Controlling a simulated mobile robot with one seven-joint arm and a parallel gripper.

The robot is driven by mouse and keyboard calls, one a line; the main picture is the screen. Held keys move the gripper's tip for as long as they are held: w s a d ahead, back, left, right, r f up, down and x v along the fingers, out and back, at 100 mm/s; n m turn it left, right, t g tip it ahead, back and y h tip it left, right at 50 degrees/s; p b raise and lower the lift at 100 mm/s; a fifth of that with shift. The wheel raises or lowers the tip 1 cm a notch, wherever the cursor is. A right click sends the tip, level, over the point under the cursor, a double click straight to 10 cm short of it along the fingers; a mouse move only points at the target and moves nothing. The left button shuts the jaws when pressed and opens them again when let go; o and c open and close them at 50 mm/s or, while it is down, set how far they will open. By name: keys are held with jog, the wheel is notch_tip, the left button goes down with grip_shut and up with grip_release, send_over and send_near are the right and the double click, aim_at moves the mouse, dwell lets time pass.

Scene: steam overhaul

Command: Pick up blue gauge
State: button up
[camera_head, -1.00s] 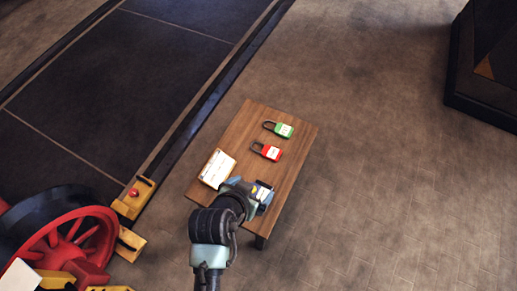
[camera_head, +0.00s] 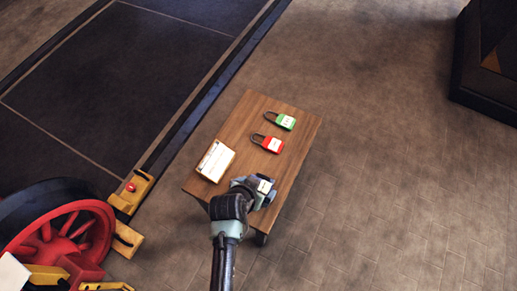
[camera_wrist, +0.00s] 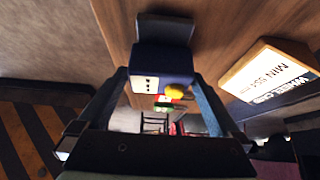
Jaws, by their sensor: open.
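A dark blue block with a white dotted face and a yellow knob, which looks like the blue gauge (camera_wrist: 150,80), lies between the fingers of my gripper (camera_wrist: 160,74) in the wrist view. The fingers stand apart on either side of it. I cannot tell whether they touch it. In the head view, my gripper (camera_head: 250,188) is over the near end of the wooden table (camera_head: 285,160), mostly hiding the gauge. Only a pale label (camera_head: 265,186) shows there.
A red padlock (camera_head: 267,143) and a green padlock (camera_head: 286,121) lie farther up the table. A red wheel (camera_head: 70,235) stands at lower left. The floor right of the table is clear.

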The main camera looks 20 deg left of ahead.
jog(key=shift+w+f, duration=0.35)
jog(key=shift+f, duration=0.2)
jog(key=shift+r, duration=0.1)
jog(key=c, duration=1.5)
